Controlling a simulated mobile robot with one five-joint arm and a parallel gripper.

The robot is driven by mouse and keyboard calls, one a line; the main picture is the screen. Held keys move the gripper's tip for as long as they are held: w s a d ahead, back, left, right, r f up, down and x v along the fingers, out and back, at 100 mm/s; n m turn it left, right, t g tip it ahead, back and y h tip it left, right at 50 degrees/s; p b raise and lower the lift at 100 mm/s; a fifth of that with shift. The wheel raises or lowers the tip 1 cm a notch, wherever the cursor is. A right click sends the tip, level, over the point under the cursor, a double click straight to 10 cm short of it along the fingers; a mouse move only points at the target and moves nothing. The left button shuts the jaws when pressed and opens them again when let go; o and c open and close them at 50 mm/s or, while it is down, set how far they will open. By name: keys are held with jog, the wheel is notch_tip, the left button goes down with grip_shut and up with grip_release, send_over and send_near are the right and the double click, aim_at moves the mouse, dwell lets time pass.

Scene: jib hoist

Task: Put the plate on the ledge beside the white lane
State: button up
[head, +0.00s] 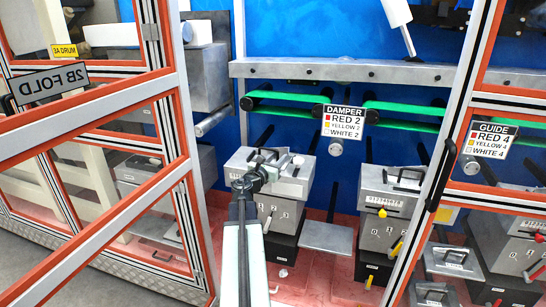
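My arm reaches up from the bottom centre, and my gripper (266,168) is over the top of a grey box unit (286,211). A light grey plate-like top (293,187) with a dark handle lies there, partly hidden by my gripper. I cannot tell whether my gripper touches or holds it, and its fingers are too small to read. A bare flat grey ledge (326,238) juts out right of this unit, over the red floor. I cannot make out which lane is the white one; a white-tipped lever (283,272) shows low by the unit.
A second box unit (393,215) with yellow levers stands to the right. Orange-edged frames (150,120) close in both sides. A grey rail (350,72) and green belts (420,112) cross behind, with a DAMPER sign (343,122). Plates with handles (453,262) lie lower right.

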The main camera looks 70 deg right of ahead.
grip_shut()
dwell(1.2)
